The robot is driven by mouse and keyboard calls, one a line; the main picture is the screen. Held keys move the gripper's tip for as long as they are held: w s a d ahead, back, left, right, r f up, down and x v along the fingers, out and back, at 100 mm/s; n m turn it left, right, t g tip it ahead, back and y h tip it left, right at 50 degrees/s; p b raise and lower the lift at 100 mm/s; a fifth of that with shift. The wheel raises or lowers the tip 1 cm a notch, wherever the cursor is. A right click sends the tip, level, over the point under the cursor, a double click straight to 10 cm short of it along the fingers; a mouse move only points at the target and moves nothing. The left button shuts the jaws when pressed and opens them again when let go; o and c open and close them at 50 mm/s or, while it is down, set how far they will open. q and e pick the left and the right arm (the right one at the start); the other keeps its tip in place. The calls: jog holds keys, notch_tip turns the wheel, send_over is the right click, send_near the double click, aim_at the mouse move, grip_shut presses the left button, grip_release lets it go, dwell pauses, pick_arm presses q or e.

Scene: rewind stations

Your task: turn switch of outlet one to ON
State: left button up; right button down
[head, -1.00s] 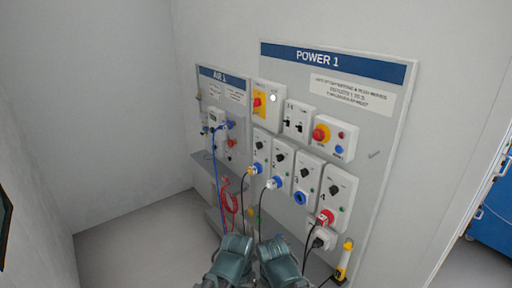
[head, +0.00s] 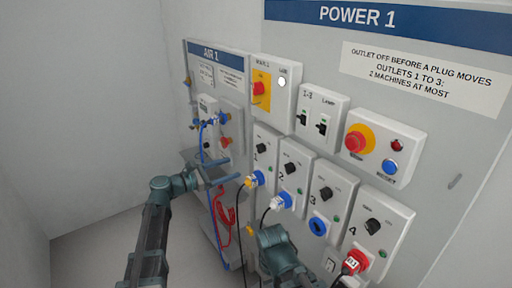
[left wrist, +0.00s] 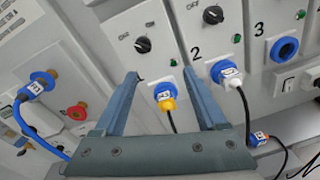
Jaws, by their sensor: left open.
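The outlet 1 switch (head: 262,148) is a black knob on the leftmost white outlet box. In the left wrist view the same knob (left wrist: 142,44) sits above the fingers, with ON and OFF marks by it; I cannot tell which mark it points to. Below it, a plug with a yellow part (left wrist: 165,97) sits in the blue socket. My left gripper (head: 236,178) is open and empty, left of the outlet 1 socket. In the left wrist view its fingers (left wrist: 160,74) stand apart, below the knob and either side of the plug. My right gripper's jaws do not show.
Outlets 2 (head: 291,168), 3 (head: 325,193) and 4 (head: 373,226) run to the right. A red stop button (head: 359,139) and a main switch (head: 259,88) are above. Air fittings (head: 210,122) with blue and red hoses are at the left. My right arm is low in front.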

aim_at(260, 149)
pick_arm(q)
jog(key=w+d+n, duration=0.1)
jog(key=w+d, duration=0.8)
jog(key=w, duration=0.1)
jog(key=shift+d+r+t, duration=0.35)
jog(key=shift+r+t, duration=0.05)
jog(key=shift+r, duration=0.05)
grip_shut()
dwell(0.3)
